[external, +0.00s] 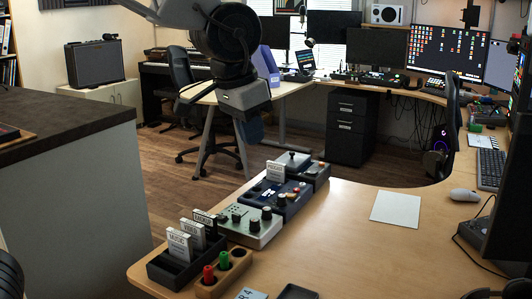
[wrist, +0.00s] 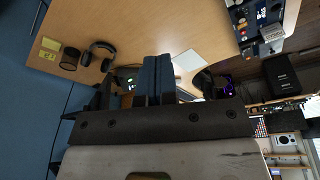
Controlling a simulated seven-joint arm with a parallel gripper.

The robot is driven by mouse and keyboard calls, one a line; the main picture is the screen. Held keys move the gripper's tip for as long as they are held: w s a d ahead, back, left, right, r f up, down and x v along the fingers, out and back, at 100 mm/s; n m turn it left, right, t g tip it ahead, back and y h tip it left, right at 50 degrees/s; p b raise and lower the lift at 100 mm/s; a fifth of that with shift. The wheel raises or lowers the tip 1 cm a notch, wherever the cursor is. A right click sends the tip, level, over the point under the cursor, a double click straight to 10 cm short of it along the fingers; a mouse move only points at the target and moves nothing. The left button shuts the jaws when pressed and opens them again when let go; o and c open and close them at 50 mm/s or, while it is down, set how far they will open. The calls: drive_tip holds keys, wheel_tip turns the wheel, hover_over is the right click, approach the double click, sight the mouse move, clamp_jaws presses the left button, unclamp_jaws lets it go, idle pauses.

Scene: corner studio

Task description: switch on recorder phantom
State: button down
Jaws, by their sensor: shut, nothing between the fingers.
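A row of small devices stands on the left part of the desk. The devices also show at the upper right of the wrist view (wrist: 262,25). My gripper (external: 250,132) is shut and empty, raised above and behind the far end of the row. Its fingers (wrist: 153,80) are together in the wrist view.
A dark holder with upright cards (external: 180,262) and a wooden block with red and green pegs (external: 222,275) stand at the near end. A white sheet (external: 396,209) lies on clear desk to the right. Headphones (wrist: 100,54) lie on the desk. A dark-topped counter (external: 55,125) stands left.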

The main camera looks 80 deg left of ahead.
drive_tip(key=w+a+f+n, duration=0.1)
drive_tip(key=w+a+f, duration=0.4)
drive_tip(key=a, duration=0.6)
drive_tip(key=w+a+f+n, duration=0.2)
drive_tip(key=w+a+f, duration=0.4)
drive_tip(key=a, duration=0.5)
drive_tip(key=w+a+f+n+y, duration=0.1)
drive_tip(key=w+a+f+n, duration=0.1)
drive_tip(key=w+a+f, duration=0.4)
drive_tip(key=a, duration=0.5)
drive_tip(key=shift+w+f, duration=0.2)
drive_tip(key=shift+f, duration=0.05)
drive_tip(key=shift+f, duration=0.15)
hover_over(293, 195)
drive_tip(key=f, duration=1.1)
drive_tip(key=shift+s, duration=0.25)
drive_tip(key=shift+w+d+f, duration=0.1)
drive_tip(key=shift+f, duration=1.05)
drive_tip(key=shift+f, duration=0.2)
drive_tip(key=shift+s+a+r, duration=0.25)
drive_tip(key=shift+s+a, duration=0.2)
drive_tip(key=shift+s, duration=0.05)
